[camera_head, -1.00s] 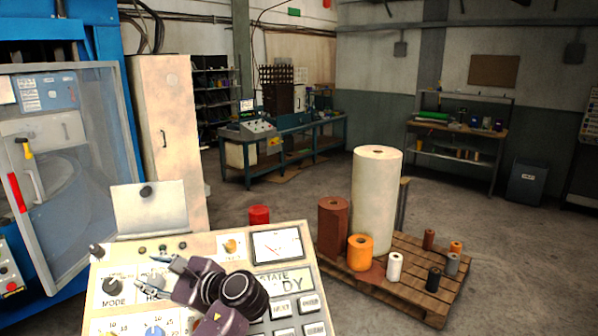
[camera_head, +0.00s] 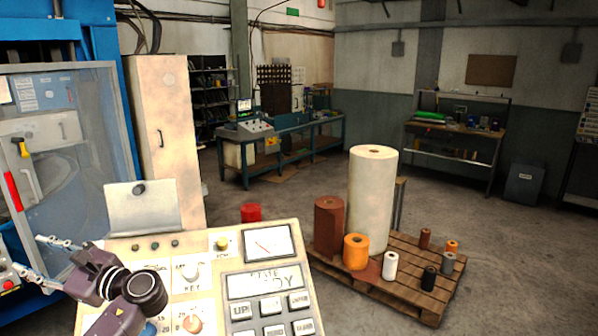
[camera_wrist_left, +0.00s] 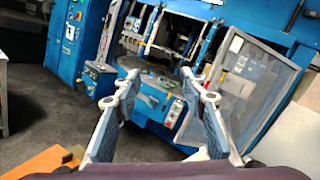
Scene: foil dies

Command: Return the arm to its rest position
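My left gripper (camera_head: 58,252) is at the lower left of the head view, at the left edge of the control panel (camera_head: 130,247). Its two fingers point left, away from the panel, and stand apart. In the left wrist view the fingers of the left gripper (camera_wrist_left: 158,85) are spread with nothing between them. Beyond them is the blue machine (camera_wrist_left: 140,75), at a distance. My right gripper is in neither view.
The panel has knobs, a gauge (camera_head: 267,243) and grey buttons. A pallet (camera_head: 430,296) with several rolls stands to the right. A glazed machine door (camera_head: 75,150) and a beige cabinet (camera_head: 165,135) stand at the left. Floor is open behind the pallet.

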